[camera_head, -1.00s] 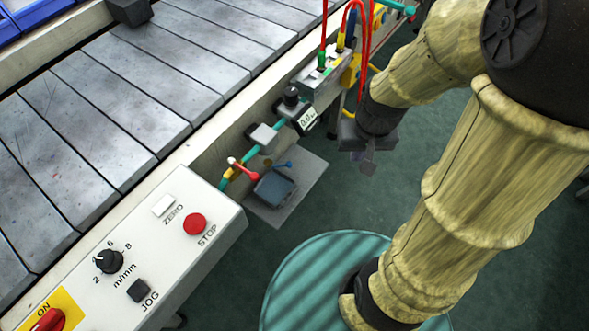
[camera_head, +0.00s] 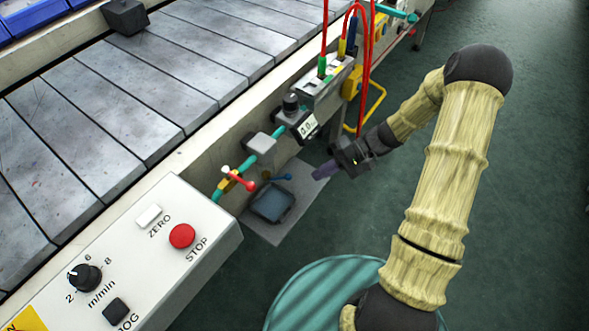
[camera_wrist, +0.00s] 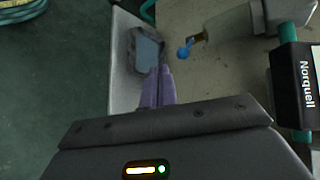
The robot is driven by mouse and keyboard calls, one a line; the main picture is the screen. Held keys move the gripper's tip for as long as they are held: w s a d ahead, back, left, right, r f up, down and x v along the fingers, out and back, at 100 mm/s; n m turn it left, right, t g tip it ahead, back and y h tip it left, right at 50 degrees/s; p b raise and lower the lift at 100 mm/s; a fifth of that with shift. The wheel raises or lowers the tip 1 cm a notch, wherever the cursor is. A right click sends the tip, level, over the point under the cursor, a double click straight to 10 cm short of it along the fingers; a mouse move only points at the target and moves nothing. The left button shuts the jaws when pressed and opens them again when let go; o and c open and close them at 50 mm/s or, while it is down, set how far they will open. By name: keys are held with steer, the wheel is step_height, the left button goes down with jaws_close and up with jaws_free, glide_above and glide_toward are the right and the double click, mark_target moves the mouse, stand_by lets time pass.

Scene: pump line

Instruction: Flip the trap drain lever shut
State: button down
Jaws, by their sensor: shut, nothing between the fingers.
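The drain lever is small and blue with a ball end (camera_head: 284,177). It sticks out to the right below the grey trap block (camera_head: 260,144), over a dark tray. In the wrist view the blue lever (camera_wrist: 184,52) shows beside a brass fitting (camera_wrist: 198,38), up and to the right of my fingertips. My gripper (camera_head: 322,171) is shut and empty, with purple fingers pointing left toward the lever. A gap shows between fingertips and lever in the head view. In the wrist view my gripper (camera_wrist: 158,74) overlaps the tray's edge.
A red-handled lever (camera_head: 238,179) sits on the teal and yellow line left of the trap. A gauge (camera_head: 307,127) stands at the right of the trap. The dark tray (camera_head: 291,212) lies below on a grey plate. Red hoses (camera_head: 365,75) hang behind my gripper.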

mark_target(278, 179)
steer(key=w+t+y, duration=0.1)
steer(key=w, duration=0.1)
steer(key=w+f+t+y, duration=0.1)
steer(key=y, duration=0.1)
steer(key=w+d+m+t+y, duration=0.1)
steer(key=w+y, duration=0.1)
steer(key=shift+w+d+f+t, duration=0.1)
steer(key=shift+w+f+t, duration=0.15)
steer(key=shift+w+t, duration=0.05)
steer(key=s+a+b, duration=0.3)
steer(key=a, duration=0.5)
steer(key=shift+s+a, duration=0.35)
steer(key=shift+a, duration=0.05)
steer(key=shift+d+r+m+t, duration=0.1)
steer(key=shift+m+t, duration=0.2)
